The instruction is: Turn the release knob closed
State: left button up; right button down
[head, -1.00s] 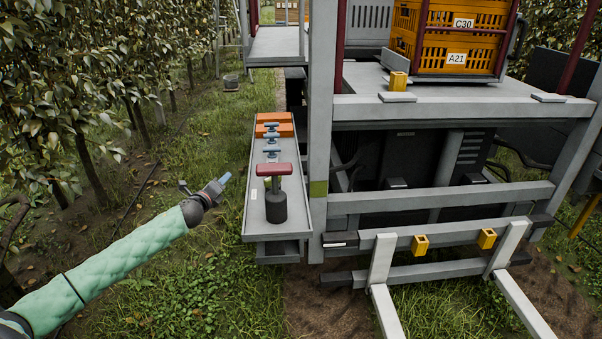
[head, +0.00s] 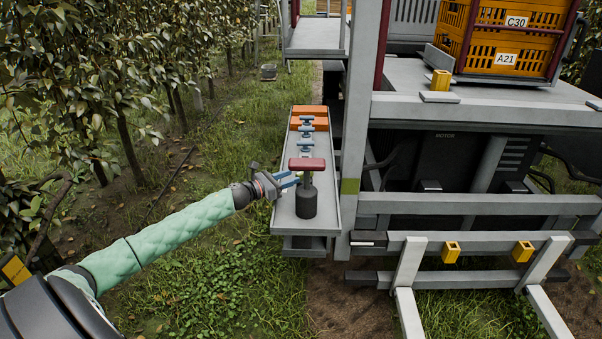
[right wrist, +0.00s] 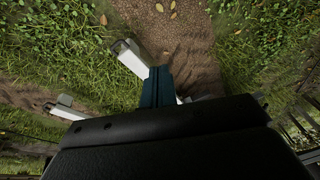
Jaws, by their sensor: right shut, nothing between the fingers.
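A red T-shaped knob (head: 307,164) stands upright on a dark cylinder (head: 307,203) at the near end of a narrow grey tray (head: 285,227). I take it to be the release knob. My left gripper (head: 291,181) is just left of the knob's stem, below the red bar. Its two blue fingers are apart and point right toward the stem. I cannot tell whether they touch it. My right gripper (right wrist: 155,85) shows in the right wrist view with its blue fingers together and empty, above grass and dirt.
Small blue handles (head: 305,144) and orange blocks (head: 308,112) line the tray behind the knob. A grey post (head: 355,150) of the machine rises close to its right. Orange crates (head: 515,40) stand on the deck. Grass lies open to the left.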

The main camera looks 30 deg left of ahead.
aim_at(296, 174)
pick_arm(q)
jog(key=p+x, duration=0.1)
jog(key=x, duration=0.2)
jog(key=shift+w, duration=0.3)
jog(key=shift+x, duration=0.85)
pick_arm(e)
jog(key=d+r, duration=0.1)
jog(key=s+d+r, duration=0.1)
jog(key=shift+s+d+r+g+h, duration=0.1)
jog(key=shift+d+r+g+h, duration=0.2)
jog(key=shift+r, duration=0.1)
jog(key=shift+a, duration=0.15)
pick_arm(q)
jog(key=shift+d, duration=0.1)
grip_shut()
